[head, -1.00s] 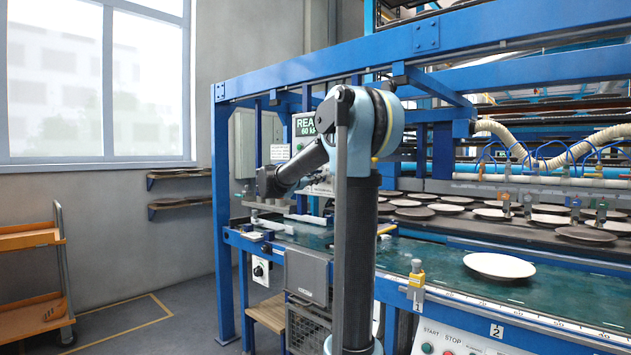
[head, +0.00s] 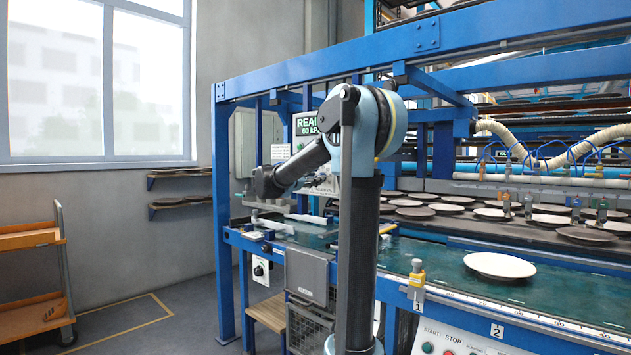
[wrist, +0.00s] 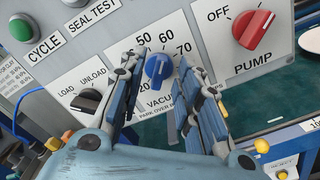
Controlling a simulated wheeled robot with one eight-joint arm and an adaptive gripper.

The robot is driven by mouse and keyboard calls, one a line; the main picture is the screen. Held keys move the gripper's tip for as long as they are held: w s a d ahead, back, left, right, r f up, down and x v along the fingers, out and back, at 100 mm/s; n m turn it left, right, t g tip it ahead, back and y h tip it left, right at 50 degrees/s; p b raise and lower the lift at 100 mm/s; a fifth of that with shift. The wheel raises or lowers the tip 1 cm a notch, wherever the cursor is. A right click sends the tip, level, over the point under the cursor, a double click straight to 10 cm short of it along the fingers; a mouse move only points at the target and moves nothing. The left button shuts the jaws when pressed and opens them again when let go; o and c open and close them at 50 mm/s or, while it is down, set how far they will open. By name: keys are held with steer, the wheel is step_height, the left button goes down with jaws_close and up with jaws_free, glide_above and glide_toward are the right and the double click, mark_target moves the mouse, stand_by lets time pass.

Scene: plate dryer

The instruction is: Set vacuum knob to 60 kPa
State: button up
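The blue vacuum knob (wrist: 158,70) is on the grey panel in the wrist view, with scale numbers including 50, 60 and 70 around it. Its pale pointer mark seems to face up near the 60, but it is small. My gripper (wrist: 162,60) is open, with one finger on each side of the knob and visible gaps between. The lower dial is partly hidden by the fingers. The knob cannot be made out there.
In the wrist view, a black load/unload knob (wrist: 88,101) is left of my fingers, a red pump knob (wrist: 253,29) at upper right, and a green cycle button (wrist: 22,28) at upper left. In the head view a white plate (head: 499,265) lies on the green belt.

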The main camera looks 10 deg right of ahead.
steer(key=v, duration=1)
steer(key=shift+a, duration=0.2)
steer(key=shift+s, duration=0.1)
steer(key=s+d+f+m+g+y, duration=0.35)
steer(key=s+d+f, duration=0.25)
steer(key=s+f, duration=0.35)
steer(key=s+d+f+m+g+y, duration=0.2)
steer(key=s+d+f+m, duration=0.25)
steer(key=s+f, duration=0.5)
steer(key=s+a+f+m+g+y, duration=0.1)
steer(key=s+a+f+m+y, duration=0.3)
steer(key=s+f, duration=0.6)
steer(key=s+a+f+m+g+y, duration=0.2)
steer(key=s+a+f+m+y, duration=0.2)
steer(key=s+f, duration=0.6)
step_height(320, 180, down, 2)
steer(key=shift+s+f+m+y, duration=0.25)
steer(key=shift+s+m+y, duration=0.1)
steer(key=shift+m+y, duration=0.2)
